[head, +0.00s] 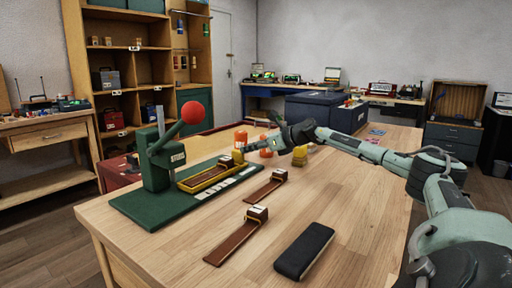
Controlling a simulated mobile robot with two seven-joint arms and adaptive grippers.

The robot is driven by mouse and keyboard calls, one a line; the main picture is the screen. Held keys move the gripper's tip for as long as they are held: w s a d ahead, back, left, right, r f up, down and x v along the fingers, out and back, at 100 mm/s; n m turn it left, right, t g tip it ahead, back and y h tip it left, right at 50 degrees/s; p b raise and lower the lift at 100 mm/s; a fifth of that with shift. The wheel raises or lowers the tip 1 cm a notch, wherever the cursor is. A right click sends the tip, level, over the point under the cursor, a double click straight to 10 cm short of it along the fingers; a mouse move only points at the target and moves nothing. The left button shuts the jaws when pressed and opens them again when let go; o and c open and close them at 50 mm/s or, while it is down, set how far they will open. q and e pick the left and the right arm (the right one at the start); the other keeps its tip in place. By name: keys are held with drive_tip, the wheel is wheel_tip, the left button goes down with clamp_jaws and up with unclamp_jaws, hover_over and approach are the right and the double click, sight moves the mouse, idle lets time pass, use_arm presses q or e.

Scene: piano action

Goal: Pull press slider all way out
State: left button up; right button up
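The green press (155,160) stands on a green base plate on the wooden workbench, with a red ball (193,113) on its lever. Its yellow-edged slider (205,177) lies low on the base and reaches to the right of the press, with a small brownish end piece (238,157) at its right end. My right gripper (246,149) comes in from the right, its fingertips at or very close to that end piece. The fingers are too small to tell whether they grip it. My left gripper is out of view.
Two brown hammer-like wooden parts (235,239) (266,187) and a black block (304,250) lie on the workbench (350,205). A dark blue box (318,111) is at the back.

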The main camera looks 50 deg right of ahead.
drive_tip(key=shift+v, duration=1.3)
